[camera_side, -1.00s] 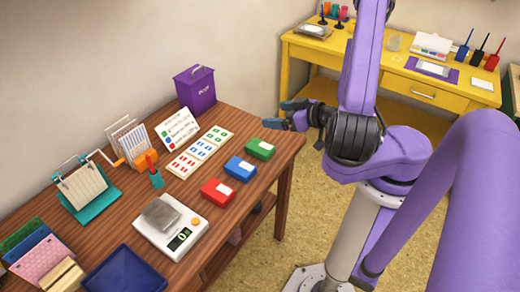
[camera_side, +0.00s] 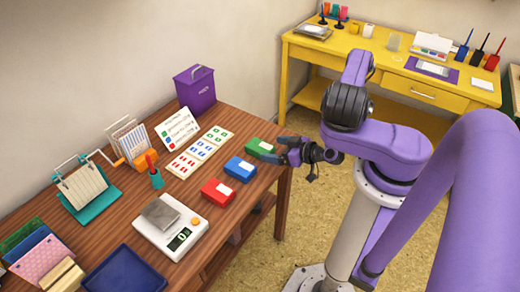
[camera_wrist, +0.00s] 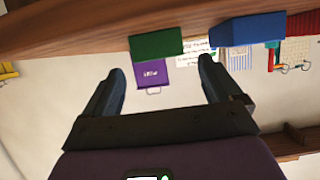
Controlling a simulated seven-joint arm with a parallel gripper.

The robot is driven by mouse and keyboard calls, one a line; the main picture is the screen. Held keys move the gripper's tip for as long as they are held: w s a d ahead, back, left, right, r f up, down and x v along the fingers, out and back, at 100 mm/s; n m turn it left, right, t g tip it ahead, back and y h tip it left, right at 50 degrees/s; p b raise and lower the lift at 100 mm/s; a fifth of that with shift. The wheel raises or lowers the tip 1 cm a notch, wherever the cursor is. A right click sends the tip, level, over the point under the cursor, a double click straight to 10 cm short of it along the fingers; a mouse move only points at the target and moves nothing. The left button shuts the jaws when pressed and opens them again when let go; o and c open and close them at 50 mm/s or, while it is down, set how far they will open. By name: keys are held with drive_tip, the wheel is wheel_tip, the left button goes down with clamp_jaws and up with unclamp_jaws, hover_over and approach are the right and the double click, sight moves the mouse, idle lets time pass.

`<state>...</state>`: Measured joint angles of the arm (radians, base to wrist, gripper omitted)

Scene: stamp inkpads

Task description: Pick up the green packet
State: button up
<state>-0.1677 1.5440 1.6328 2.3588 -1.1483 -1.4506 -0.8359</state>
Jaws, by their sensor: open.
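The green packet (camera_side: 261,147) lies on the brown wooden table near its right edge, in the far corner of a row with the blue packet (camera_side: 240,168) and the red packet (camera_side: 218,191). Each has a pale label on top. My gripper (camera_side: 277,149) is open and empty at the table's right edge, just right of the green packet, its fingers pointing toward it. In the wrist view the green packet (camera_wrist: 156,44) shows beyond and between the two fingertips (camera_wrist: 160,72), with the blue packet (camera_wrist: 246,30) to its right. I cannot tell whether a finger touches the green packet.
A card with coloured printed squares (camera_side: 199,152) lies left of the packets. A purple bin (camera_side: 195,90) stands at the table's back. A scale (camera_side: 170,226) bearing a grey block sits at the front. A yellow desk (camera_side: 420,88) stands behind.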

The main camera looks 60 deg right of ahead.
sight(262, 147)
drive_tip(key=shift+x, duration=3.5)
drive_tip(key=shift+r, duration=0.1)
drive_tip(key=c, duration=1.1)
